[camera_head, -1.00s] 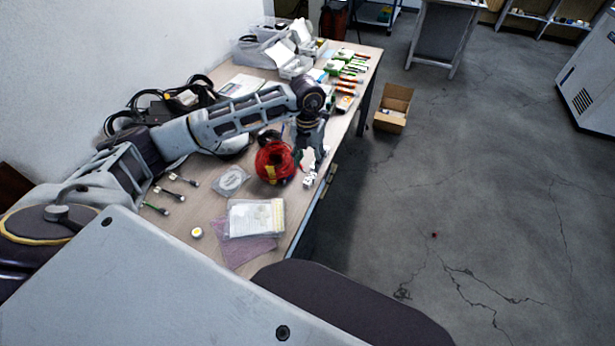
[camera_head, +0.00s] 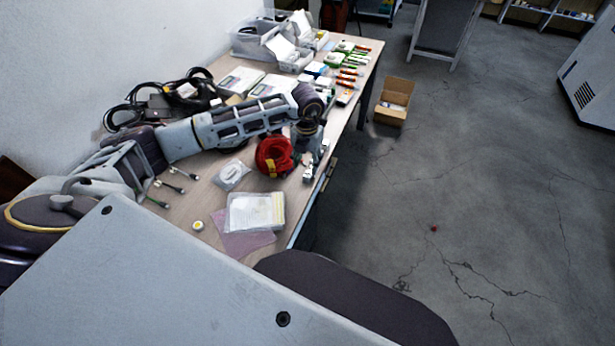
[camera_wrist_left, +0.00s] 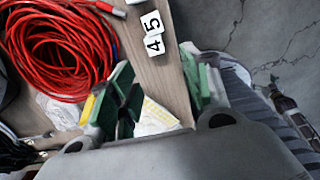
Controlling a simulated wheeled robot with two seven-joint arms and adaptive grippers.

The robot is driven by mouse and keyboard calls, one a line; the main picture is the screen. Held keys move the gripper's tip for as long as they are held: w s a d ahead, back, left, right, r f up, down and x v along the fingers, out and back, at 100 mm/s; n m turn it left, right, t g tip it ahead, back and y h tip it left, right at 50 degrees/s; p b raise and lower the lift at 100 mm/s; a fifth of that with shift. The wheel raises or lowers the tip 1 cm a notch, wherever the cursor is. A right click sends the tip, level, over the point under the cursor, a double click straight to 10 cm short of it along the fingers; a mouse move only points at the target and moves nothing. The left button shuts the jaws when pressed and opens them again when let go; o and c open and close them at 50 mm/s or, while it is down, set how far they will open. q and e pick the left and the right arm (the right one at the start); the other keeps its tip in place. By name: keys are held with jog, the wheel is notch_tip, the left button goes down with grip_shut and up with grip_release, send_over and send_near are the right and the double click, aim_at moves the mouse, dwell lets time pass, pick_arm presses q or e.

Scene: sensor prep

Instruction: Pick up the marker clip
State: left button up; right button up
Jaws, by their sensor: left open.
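The marker clips look like small white blocks, and two with black digits show in the left wrist view: the "4" clip (camera_wrist_left: 153,44) and the "5" clip (camera_wrist_left: 151,22), side by side on the wooden table. In the head view small white clips (camera_head: 308,175) lie near the table's right edge, but their digits are too small to read. My left gripper (camera_wrist_left: 160,88) is open, with green finger pads apart and nothing held between them. The clips lie ahead of its fingertips, slightly left of the gap's middle. In the head view my left gripper (camera_head: 312,146) is above that edge, partly hidden by its wrist. My right gripper is out of view.
A coiled red cable (camera_head: 272,157) lies just left of the clips and also fills the upper left of the wrist view (camera_wrist_left: 60,50). A bagged document (camera_head: 256,213) lies nearer me. The table edge drops to the floor (camera_head: 450,200) at right.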

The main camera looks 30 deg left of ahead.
aim_at(306, 177)
pick_arm(q)
notch_tip(306, 177, down, 3)
jog(key=shift+f, duration=0.25)
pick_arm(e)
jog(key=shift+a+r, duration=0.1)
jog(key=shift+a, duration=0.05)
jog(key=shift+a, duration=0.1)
pick_arm(q)
jog(key=shift+w+a+f+p, duration=0.1)
jog(key=shift+f+p, duration=0.1)
jog(key=shift+f, duration=0.95)
jog(key=shift+w+a+f+p, duration=0.1)
jog(key=shift+f+p, duration=0.05)
jog(key=shift+f, duration=1.3)
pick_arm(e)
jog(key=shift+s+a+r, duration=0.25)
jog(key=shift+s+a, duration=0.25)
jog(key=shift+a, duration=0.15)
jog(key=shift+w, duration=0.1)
pick_arm(q)
jog(key=c, duration=0.9)
jog(key=shift+o, duration=0.2)
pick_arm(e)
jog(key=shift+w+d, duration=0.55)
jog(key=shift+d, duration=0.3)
